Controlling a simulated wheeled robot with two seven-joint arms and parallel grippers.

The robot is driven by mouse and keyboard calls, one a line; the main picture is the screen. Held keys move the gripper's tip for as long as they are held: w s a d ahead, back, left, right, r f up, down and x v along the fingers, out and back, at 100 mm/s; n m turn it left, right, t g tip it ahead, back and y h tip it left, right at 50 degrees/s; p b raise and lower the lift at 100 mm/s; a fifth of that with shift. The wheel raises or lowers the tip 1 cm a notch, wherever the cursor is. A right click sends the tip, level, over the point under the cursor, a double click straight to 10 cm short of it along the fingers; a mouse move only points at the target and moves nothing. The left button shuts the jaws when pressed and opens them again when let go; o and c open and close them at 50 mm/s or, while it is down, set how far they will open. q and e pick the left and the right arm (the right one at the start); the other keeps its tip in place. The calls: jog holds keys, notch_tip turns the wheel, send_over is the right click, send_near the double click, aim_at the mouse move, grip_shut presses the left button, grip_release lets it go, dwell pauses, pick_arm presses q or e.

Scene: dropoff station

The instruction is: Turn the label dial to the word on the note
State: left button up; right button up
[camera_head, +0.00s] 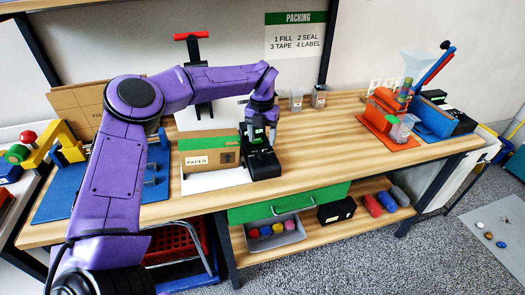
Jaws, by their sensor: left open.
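A black label device (263,164) with small green marks stands on the wooden bench. The dial on it is too small and too covered to read. A cardboard box (213,169) with a green band stands just left of it, on a white plate. A white note (197,160) on the box's front reads "PAPER". My left arm reaches in from the left, and my left gripper (258,132) points down over the black device. Its jaws are open. Whether they touch or surround the dial I cannot tell. My right gripper is out of view.
A red-and-black tool stand (192,65) rises behind the box. Small containers (319,97) stand at the bench's back. An orange machine with a funnel (393,110) stands at the right. The bench between (335,150) is clear. A green drawer (290,203) is below.

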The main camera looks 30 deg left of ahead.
aim_at(262, 152)
pick_arm(q)
jog(key=shift+r, duration=2.15)
